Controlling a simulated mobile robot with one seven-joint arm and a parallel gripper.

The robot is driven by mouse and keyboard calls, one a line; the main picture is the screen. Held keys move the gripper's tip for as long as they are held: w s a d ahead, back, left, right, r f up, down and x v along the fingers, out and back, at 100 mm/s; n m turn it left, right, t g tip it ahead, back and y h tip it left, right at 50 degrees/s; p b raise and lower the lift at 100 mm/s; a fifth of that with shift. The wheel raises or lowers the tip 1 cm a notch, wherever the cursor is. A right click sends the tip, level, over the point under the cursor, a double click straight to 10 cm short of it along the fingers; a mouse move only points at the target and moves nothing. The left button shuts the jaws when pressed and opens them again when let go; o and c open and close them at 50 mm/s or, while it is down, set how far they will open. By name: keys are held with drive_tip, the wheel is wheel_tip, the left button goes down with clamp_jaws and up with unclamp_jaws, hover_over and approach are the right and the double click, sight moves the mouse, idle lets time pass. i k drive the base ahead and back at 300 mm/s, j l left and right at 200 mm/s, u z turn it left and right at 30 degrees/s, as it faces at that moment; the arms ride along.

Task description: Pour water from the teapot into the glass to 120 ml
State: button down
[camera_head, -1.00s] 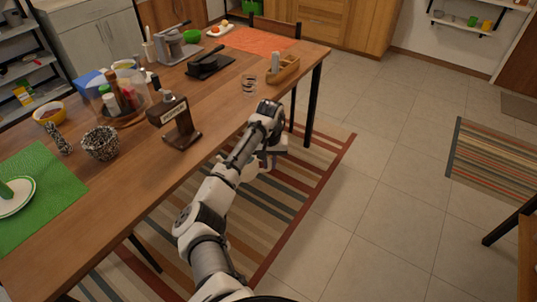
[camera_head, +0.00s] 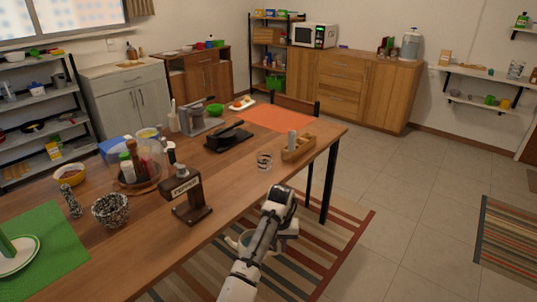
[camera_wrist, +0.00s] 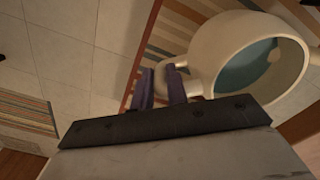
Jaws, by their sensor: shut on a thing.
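A cream-white teapot (camera_wrist: 225,45) fills the upper right of the wrist view. Its round opening shows bluish water (camera_wrist: 248,65) inside. My gripper (camera_wrist: 162,85) is shut on the teapot's handle, with the purple fingers either side of it. In the head view, the teapot (camera_head: 242,241) is partly hidden by my arm, off the table's front edge above the striped rug. The clear glass (camera_head: 264,161) stands upright on the wooden table near its right end, beyond my gripper. Its water level is too small to read.
A wooden caddy (camera_head: 299,147) stands right of the glass. A brown stand (camera_head: 190,195) is to the left on the table (camera_head: 235,200). A black appliance (camera_head: 229,137) lies behind the glass. The table's front edge lies between my gripper and the glass.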

sight(265, 163)
drive_tip(key=i+l, duration=0.2)
drive_tip(key=l, duration=0.15)
drive_tip(key=i+l, duration=0.25)
drive_tip(key=i+l+u, duration=0.1)
drive_tip(key=l, duration=0.35)
drive_tip(key=i+l, duration=0.5)
drive_tip(key=l, duration=0.25)
drive_tip(key=i+l, duration=0.2)
drive_tip(key=l, duration=0.15)
drive_tip(key=i+l+u, duration=0.1)
drive_tip(key=l, duration=0.25)
drive_tip(key=i, duration=0.1)
